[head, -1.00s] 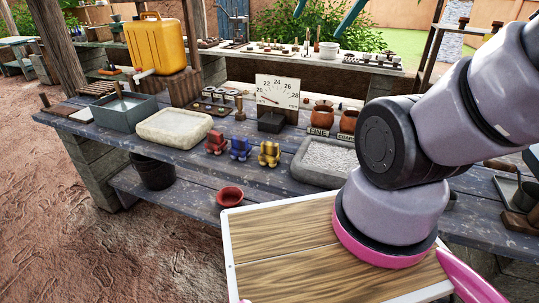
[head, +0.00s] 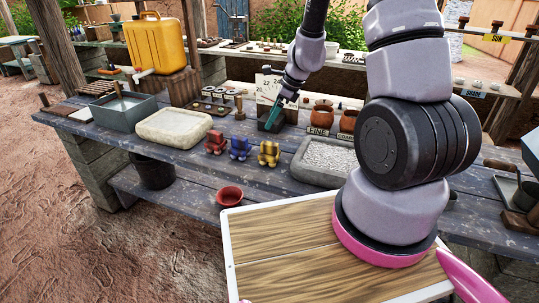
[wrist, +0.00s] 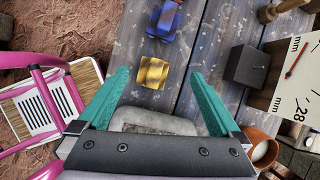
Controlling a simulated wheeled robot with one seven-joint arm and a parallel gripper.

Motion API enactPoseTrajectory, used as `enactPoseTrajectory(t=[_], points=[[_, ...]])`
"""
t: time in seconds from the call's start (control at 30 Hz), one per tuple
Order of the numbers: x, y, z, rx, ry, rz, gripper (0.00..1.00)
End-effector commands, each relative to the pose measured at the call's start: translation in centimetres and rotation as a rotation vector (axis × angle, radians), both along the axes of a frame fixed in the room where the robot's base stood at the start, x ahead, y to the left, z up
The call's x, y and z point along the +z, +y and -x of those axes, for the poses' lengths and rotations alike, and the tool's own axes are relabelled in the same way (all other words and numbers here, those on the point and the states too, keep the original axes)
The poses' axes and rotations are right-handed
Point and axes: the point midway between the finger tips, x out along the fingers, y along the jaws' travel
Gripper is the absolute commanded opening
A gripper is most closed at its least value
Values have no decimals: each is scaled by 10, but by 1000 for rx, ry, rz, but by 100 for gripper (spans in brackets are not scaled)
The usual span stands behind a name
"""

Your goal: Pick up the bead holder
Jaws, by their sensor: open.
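No thing here is clearly marked as the bead holder. Candidates are three small chunky stands on the bench: red (head: 215,143), blue (head: 239,149) and yellow (head: 268,154). In the wrist view the yellow one (wrist: 152,72) lies beyond and between my fingertips, with the blue one (wrist: 164,20) above it. A wooden peg rack (head: 213,107) stands behind them. My gripper (head: 271,124) is open and empty, above the back of the bench by the dial board. Its teal fingers also show in the wrist view (wrist: 161,76).
A dark block (wrist: 246,66) and the dial board (wrist: 297,75) stand beside the stands. A gravel tray (head: 325,160), a pale stone slab (head: 174,127) and orange pots (head: 321,115) share the bench (head: 180,160). A red bowl (head: 229,195) sits on the lower shelf.

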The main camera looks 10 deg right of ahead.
Motion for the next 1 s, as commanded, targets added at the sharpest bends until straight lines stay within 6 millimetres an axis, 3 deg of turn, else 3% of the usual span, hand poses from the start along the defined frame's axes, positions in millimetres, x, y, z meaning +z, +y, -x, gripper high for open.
enactPoseTrajectory(t=[0.03, 0.13, 0.5, 0.77, 1.0], points=[[-20, -2, 1, -47, 40, -2, 100], [-45, -6, 2, -124, 88, -2, 100], [-96, 4, -4, -170, 118, -1, 100], [-117, 10, -8, -169, 116, -2, 100], [-151, 14, -12, -168, 116, 0, 100]])
